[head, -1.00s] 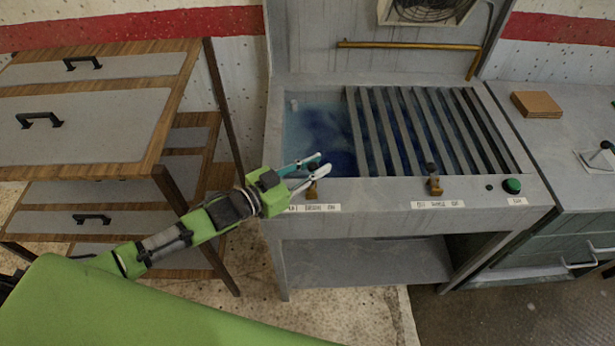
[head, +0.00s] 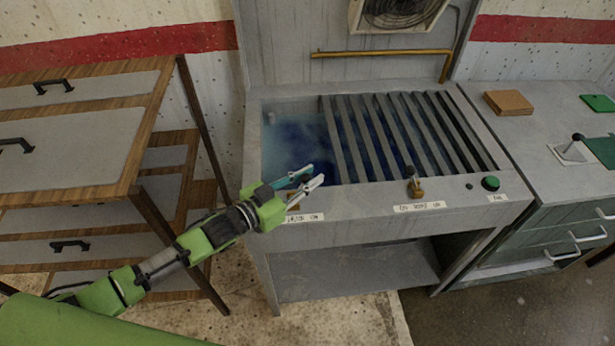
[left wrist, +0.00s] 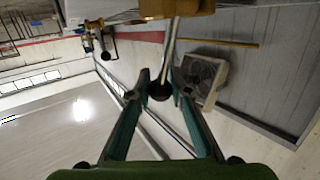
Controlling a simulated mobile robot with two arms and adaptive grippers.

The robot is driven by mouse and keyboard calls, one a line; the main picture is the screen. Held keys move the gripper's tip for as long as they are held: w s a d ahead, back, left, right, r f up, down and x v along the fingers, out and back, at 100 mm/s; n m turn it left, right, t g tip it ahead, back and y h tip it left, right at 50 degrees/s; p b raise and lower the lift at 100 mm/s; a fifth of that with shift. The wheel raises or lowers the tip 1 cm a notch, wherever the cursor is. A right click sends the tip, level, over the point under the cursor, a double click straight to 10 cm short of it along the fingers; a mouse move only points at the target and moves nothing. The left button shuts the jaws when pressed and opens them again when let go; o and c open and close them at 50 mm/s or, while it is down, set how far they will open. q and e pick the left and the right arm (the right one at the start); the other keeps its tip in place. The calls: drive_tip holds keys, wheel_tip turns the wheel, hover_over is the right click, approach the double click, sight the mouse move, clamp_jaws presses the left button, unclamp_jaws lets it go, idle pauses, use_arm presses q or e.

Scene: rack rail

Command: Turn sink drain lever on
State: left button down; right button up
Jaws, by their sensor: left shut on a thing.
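The sink (head: 350,205) is a grey metal basin with murky blue liquid under slats. The left lever, with a brass base (head: 293,199), is on its front ledge above a blurred label and mostly hidden by my left gripper (head: 316,174). In the left wrist view, its metal rod and black ball knob (left wrist: 160,91) lie between the fingertips of my left gripper (left wrist: 160,84), which is shut on the knob. The brass base (left wrist: 176,8) is at the top of that view. My right gripper is not in view.
A second brass lever (head: 415,186) stands further right on the ledge, near a green button (head: 490,183). A wooden drawer unit (head: 150,150) stands close to my left arm. A brass pipe (head: 380,53) runs along the back wall. The right counter holds a brown block (head: 508,102).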

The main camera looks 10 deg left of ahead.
use_arm(q)
drive_tip(key=shift+s+d+f, duration=0.2)
drive_tip(key=shift+s+f, duration=0.05)
drive_tip(key=shift+f, duration=0.2)
drive_tip(key=c, duration=2)
unclamp_jaws()
drive_tip(key=shift+c, duration=0.2)
drive_tip(key=shift+o, duration=1.1)
drive_tip(key=shift+r, duration=0.2)
drive_tip(key=shift+w, duration=0.1)
drive_tip(key=shift+s+a, duration=0.35)
drive_tip(key=shift+a, duration=0.05)
drive_tip(key=v, duration=1.1)
drive_tip(key=shift+s+d, duration=0.1)
drive_tip(key=shift+d, duration=0.05)
